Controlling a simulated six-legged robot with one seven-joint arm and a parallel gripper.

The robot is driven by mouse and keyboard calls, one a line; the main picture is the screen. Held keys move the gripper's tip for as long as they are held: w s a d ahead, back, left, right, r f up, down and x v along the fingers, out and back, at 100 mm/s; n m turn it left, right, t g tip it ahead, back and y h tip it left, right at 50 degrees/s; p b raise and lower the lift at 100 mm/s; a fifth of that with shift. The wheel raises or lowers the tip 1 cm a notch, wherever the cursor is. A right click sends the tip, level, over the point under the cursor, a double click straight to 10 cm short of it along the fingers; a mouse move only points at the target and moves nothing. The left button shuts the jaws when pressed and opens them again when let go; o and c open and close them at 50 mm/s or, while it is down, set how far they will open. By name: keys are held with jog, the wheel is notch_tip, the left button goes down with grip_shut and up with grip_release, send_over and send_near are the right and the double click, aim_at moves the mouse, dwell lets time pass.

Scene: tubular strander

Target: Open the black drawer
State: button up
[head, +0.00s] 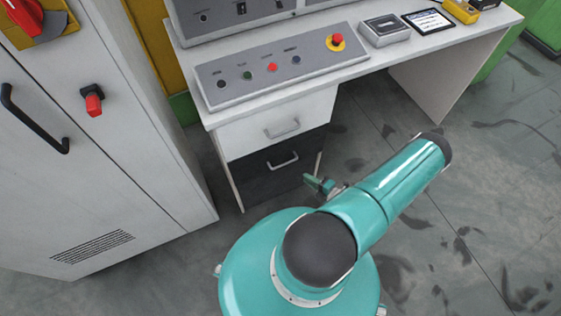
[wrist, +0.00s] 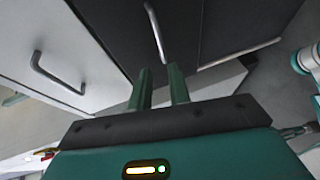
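The black drawer (head: 262,180) is the lower drawer under the desk, below a white drawer (head: 247,133). Its front looks flush with the desk, so it appears closed. Its pale bar handle (head: 283,161) is on the upper part of its front. In the wrist view the black drawer (wrist: 115,30) is at the top, and its handle (wrist: 155,34) is just beyond my fingertips. My gripper (wrist: 160,72) has two green fingers apart with nothing between them. In the head view my gripper (head: 320,184) is right of and below the handle, partly hidden by my arm.
The white drawer's handle (wrist: 55,75) is left in the wrist view. Above the drawers is a sloped control panel (head: 260,80) with a red emergency button (head: 337,40). A grey cabinet (head: 100,190) stands at left. Open floor (head: 480,200) lies to the right.

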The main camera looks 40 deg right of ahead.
aim_at(284, 164)
jog(key=x, duration=1.3)
jog(key=shift+w+a+f, duration=0.1)
jog(key=shift+w, duration=0.2)
grip_shut()
